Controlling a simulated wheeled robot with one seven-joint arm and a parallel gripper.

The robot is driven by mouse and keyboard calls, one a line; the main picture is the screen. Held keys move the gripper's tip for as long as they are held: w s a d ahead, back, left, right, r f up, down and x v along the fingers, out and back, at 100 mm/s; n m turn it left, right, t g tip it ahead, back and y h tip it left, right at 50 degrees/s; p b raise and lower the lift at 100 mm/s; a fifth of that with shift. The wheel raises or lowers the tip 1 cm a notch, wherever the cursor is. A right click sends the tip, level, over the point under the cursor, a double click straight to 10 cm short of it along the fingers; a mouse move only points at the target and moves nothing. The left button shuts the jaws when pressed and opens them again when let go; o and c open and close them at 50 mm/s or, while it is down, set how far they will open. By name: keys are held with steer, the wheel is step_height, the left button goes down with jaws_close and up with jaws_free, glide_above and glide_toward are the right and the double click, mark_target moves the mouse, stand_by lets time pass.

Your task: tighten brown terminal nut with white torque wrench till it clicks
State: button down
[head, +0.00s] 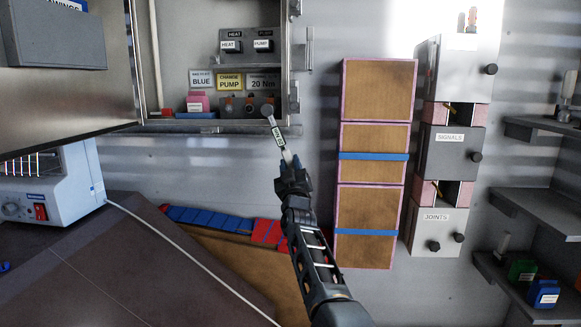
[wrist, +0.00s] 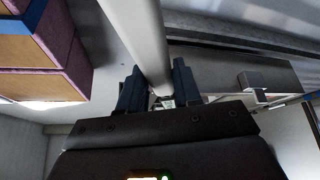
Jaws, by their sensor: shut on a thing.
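A white torque wrench (head: 273,125) with a dark display window on its shaft reaches from my gripper (head: 289,168) up into the open cabinet. My gripper is shut on its handle; in the wrist view the pale round handle (wrist: 140,40) runs between the two dark fingers. The wrench head lies over the right end of the terminal row, where dark and brown terminals (head: 229,104) show. The head covers the terminal under it, so I cannot tell whether it is seated on a nut or which colour that nut is.
The cabinet (head: 210,128) has a "20 Nm" label (head: 263,82), a "CHANGE PUMP" label (head: 229,82) and a pink block (head: 198,101) inside. Its door hangs open at left. Stacked brown boxes (head: 373,155) stand right of my arm, then grey labelled boxes (head: 450,155) and shelves.

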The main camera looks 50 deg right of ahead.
steer(key=shift+s+d+f, duration=0.1)
steer(key=shift+f, duration=0.2)
steer(key=shift+s+f+b, duration=0.1)
steer(key=shift+b, duration=0.7)
steer(key=shift+a+r+t, duration=0.25)
steer(key=shift+r+t, duration=0.05)
steer(key=shift+r, duration=0.05)
steer(key=shift+a+p, duration=0.1)
steer(key=shift+p, duration=0.8)
steer(key=shift+s, duration=0.15)
steer(key=shift+s+d+r+n+y+p, duration=0.25)
steer(key=shift+s+d+n+y+p, duration=0.2)
steer(key=shift+n+p, duration=0.2)
steer(key=shift+s+a, duration=0.1)
steer(key=shift+a, duration=0.1)
steer(key=shift+s+a, duration=0.35)
steer(key=shift+a, duration=0.1)
stand_by(0.8)
